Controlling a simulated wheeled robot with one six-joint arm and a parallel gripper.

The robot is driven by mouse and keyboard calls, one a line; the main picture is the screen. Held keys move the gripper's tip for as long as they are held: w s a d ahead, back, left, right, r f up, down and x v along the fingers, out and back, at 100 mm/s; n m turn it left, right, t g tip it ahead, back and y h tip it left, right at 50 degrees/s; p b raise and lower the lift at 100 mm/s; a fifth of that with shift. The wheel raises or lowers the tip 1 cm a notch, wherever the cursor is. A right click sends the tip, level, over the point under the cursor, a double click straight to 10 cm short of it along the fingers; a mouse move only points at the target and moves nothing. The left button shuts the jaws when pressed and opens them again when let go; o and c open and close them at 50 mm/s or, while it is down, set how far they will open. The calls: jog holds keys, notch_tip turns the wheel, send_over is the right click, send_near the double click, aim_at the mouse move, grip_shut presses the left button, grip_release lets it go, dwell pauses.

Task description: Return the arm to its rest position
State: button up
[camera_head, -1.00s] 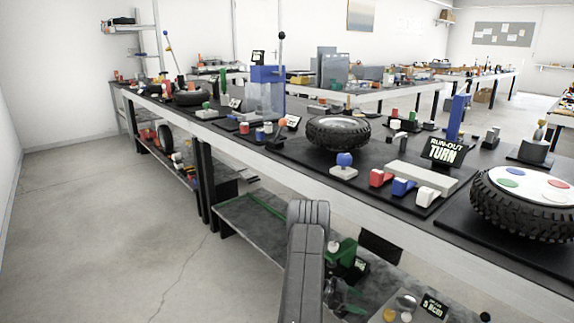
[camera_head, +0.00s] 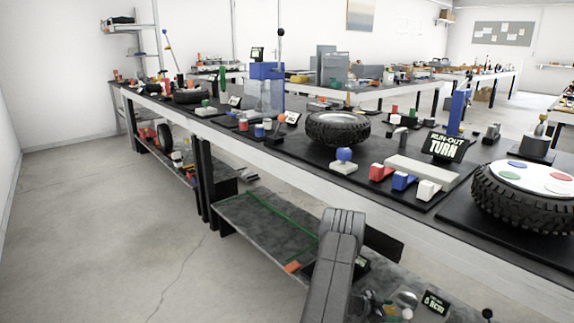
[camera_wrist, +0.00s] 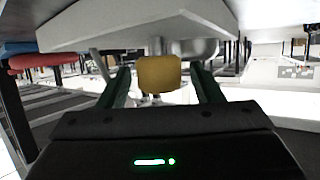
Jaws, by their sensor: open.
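My arm (camera_head: 338,265) shows as a thick grey link at the bottom middle of the head view, in front of the lower shelf. Its end is not clearly visible there. In the wrist view my gripper (camera_wrist: 163,88) has two dark green fingers standing apart. A yellow block-like thing (camera_wrist: 158,74) appears between the fingers, with a gap on each side; I cannot tell its distance. A silver rounded part (camera_wrist: 186,47) shows behind it.
A long bench (camera_head: 268,172) carries tyres (camera_head: 337,128), coloured blocks and a "RUN-OUT TURN" sign (camera_head: 446,146). Its lower shelf (camera_head: 250,222) holds an orange block (camera_head: 292,266) and small parts near my arm. Floor (camera_head: 110,230) at left is clear.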

jog(key=shift+n+t+y+p, duration=0.8)
jog(key=shift+n+t, duration=1.1)
jog(key=shift+t, duration=0.1)
jog(key=shift+s+a+r+t, duration=0.1)
jog(key=shift+a+r+t, duration=0.05)
jog(key=shift+a+t, duration=0.15)
jog(key=p+v, duration=0.3)
jog(key=v, duration=1)
jog(key=shift+r, duration=0.15)
